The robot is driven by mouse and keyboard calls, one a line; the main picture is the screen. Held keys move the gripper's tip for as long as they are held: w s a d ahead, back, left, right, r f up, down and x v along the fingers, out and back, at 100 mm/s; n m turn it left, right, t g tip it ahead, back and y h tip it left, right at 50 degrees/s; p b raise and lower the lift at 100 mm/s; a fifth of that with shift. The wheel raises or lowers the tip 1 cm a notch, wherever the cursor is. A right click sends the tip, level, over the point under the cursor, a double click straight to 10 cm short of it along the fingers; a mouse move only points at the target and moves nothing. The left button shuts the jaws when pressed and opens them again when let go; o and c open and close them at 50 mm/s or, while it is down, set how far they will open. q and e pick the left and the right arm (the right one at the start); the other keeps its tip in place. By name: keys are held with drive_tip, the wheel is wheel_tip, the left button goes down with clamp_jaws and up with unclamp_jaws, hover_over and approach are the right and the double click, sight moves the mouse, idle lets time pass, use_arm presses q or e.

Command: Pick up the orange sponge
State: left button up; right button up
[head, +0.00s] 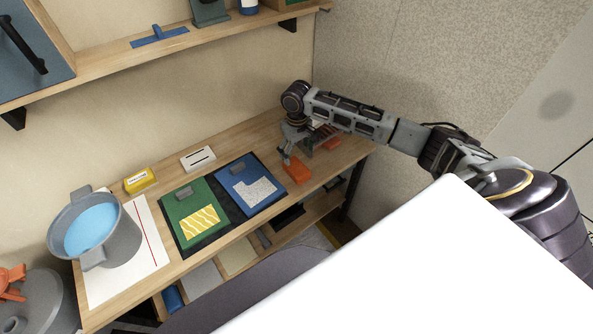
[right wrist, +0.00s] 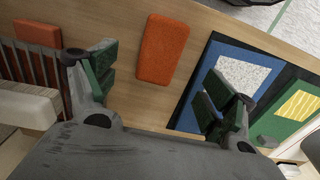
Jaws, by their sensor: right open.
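The orange sponge (head: 297,172) is a flat rounded block lying on the wooden bench, right of the blue panel. In the right wrist view the sponge (right wrist: 162,48) lies between and beyond the fingers, with a visible gap on both sides. My right gripper (head: 287,154) is above the bench beside the sponge, pointing down. In the right wrist view its green-padded fingers (right wrist: 160,86) are spread and empty. My left gripper is not in view.
A green panel (head: 181,199) and a blue panel (head: 243,173) lie left of the sponge. A grey bucket of blue liquid (head: 119,245) stands at the bench's left end. Another orange object (head: 331,144) lies right of my gripper. A shelf (head: 107,68) runs above.

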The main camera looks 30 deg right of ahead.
sight(297, 166)
drive_tip(key=shift+f, duration=2.1)
drive_tip(key=shift+f, duration=0.1)
drive_tip(key=shift+w+f, duration=0.1)
drive_tip(key=shift+f, duration=2.4)
drive_tip(key=shift+c, duration=0.4)
drive_tip(key=c, duration=0.9)
